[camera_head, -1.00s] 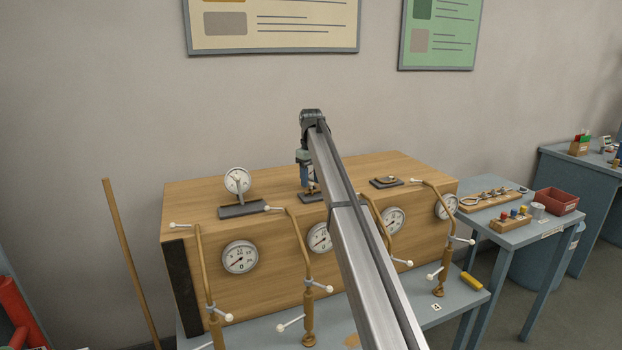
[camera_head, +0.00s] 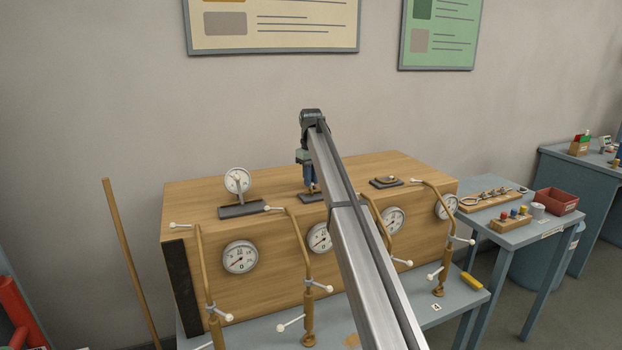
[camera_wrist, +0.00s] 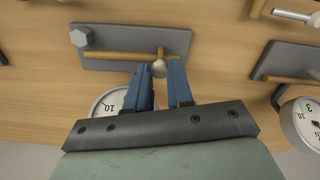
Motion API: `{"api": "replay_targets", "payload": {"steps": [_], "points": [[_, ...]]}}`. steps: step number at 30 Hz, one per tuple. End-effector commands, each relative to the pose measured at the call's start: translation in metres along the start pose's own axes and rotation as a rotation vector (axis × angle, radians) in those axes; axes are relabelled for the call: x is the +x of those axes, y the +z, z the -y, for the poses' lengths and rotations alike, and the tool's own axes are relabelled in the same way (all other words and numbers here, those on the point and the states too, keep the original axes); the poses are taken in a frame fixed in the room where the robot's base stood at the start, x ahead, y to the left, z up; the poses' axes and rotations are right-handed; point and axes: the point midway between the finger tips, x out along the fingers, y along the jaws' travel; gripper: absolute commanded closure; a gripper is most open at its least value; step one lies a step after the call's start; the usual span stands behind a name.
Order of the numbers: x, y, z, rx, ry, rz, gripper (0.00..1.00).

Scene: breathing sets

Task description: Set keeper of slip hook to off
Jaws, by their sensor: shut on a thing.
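The slip hook appears to be the brass-coloured bar (camera_wrist: 120,55) on a grey plate (camera_wrist: 98,66) in the wrist view. A grey hexagonal knob (camera_wrist: 80,37) sits at the plate's left end. A pale round knob (camera_wrist: 159,69), possibly the keeper's, shows by the bar's right part. My gripper (camera_wrist: 158,75) has its blue fingers on either side of this knob and is shut on it. I cannot tell the keeper's setting. In the head view my gripper (camera_head: 310,188) points down at the plate (camera_head: 308,198) on the wooden case, partly hidden by my arm.
A stand with a dial (camera_head: 237,181) is left of my gripper on the wooden case (camera_head: 190,205); a small dark plate (camera_head: 386,182) is to the right. Bent brass pipes (camera_head: 303,245) with white handles rise in front. A second grey plate (camera_wrist: 284,61) lies right in the wrist view.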

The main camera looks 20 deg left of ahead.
Motion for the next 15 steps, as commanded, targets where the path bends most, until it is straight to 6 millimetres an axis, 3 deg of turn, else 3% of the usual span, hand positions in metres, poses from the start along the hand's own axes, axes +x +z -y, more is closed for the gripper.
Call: {"api": "replay_targets", "payload": {"steps": [5,12,15], "points": [[0.000,0.003,-0.012,0.001,0.000,0.000,1.00],[0.000,0.014,-0.054,0.002,0.000,0.000,1.00],[0.000,0.015,-0.058,0.000,0.000,0.000,1.00]]}}
